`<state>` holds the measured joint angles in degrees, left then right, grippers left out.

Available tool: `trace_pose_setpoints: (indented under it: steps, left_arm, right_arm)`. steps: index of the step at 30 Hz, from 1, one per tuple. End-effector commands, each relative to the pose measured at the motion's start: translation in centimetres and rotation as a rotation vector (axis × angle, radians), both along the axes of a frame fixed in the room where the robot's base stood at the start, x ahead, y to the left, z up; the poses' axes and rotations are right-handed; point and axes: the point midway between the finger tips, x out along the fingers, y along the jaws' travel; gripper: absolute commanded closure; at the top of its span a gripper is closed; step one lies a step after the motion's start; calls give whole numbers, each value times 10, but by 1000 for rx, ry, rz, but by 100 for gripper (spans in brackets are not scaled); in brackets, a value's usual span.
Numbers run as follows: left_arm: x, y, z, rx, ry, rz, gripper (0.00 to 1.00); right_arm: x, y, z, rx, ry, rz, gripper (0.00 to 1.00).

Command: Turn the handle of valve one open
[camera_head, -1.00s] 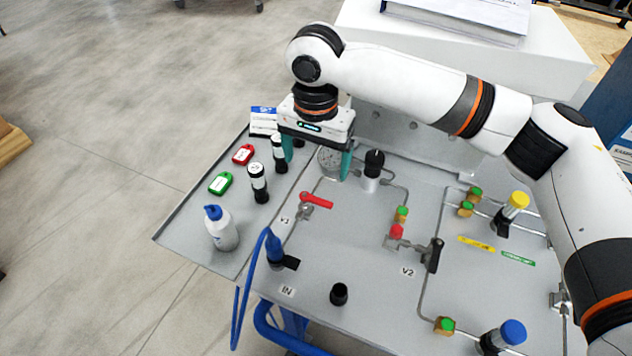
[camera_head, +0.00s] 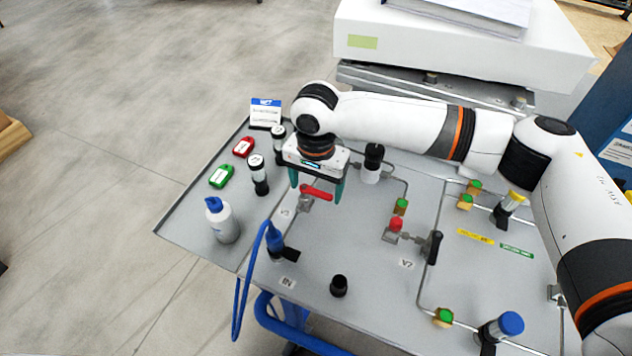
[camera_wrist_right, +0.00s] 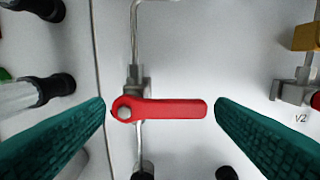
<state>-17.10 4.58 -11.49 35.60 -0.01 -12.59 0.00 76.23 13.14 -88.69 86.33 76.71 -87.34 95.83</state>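The red lever handle (camera_head: 317,192) of valve one sits on a small metal valve body (camera_head: 304,205) on the grey panel, beside the V1 label. In the right wrist view the handle (camera_wrist_right: 170,109) lies crosswise, its pivot at left, across the vertical pipe. My right gripper (camera_head: 317,194) is open above the handle. In the right wrist view its two teal fingers (camera_wrist_right: 160,112) stand on either side of the handle's ends, with a gap at the tip end and close to the pivot end. My left gripper is not in view.
A bottle (camera_head: 222,222) and black-and-white cylinders (camera_head: 258,174) stand on the left tray.

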Motion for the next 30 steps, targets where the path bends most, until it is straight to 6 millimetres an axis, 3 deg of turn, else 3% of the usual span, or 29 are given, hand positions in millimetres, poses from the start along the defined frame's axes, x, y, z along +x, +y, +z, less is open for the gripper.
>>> trace_pose_setpoints:
  steps: [1, 6, 17, 30]
  left_arm:
    - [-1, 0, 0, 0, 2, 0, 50]
    - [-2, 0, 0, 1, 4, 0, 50]
    - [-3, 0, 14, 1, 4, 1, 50]
    - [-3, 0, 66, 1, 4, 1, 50]
  right_arm:
    - [0, 0, 0, 0, 0, 0, 30]
    - [0, 0, 0, 0, 0, 0, 57]
    - [1, -1, 3, -1, 3, 62, 57]
    - [9, -2, 6, 0, 5, 409, 57]
